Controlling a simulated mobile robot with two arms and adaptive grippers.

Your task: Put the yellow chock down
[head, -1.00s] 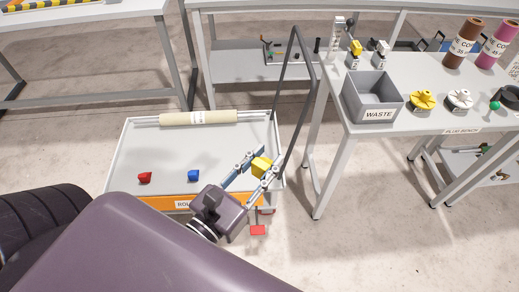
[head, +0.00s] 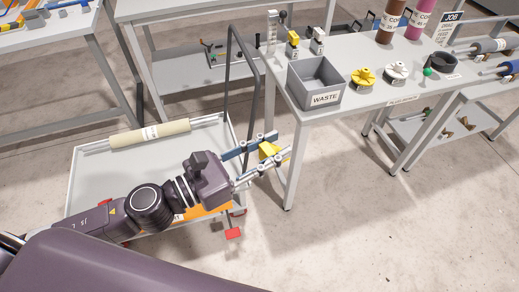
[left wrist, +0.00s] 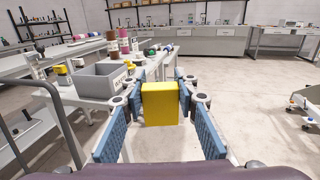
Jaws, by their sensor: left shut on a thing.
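The yellow chock (head: 268,151) is between the fingers of my left gripper (head: 270,152), which is shut on it. In the head view they are in the air beyond the right edge of the roll cart, in front of the bench's left legs. In the left wrist view the chock (left wrist: 160,104) shows as a yellow block pinched between the two blue finger pads, with the bench behind it. My right gripper is in neither view.
The grey cart (head: 85,170) carries a cream roll (head: 150,132) and has a dark upright handle (head: 228,80). The bench (head: 345,125) holds a grey waste bin (head: 317,84), yellow and white knobs, and spools. Open floor (head: 350,220) lies to the right.

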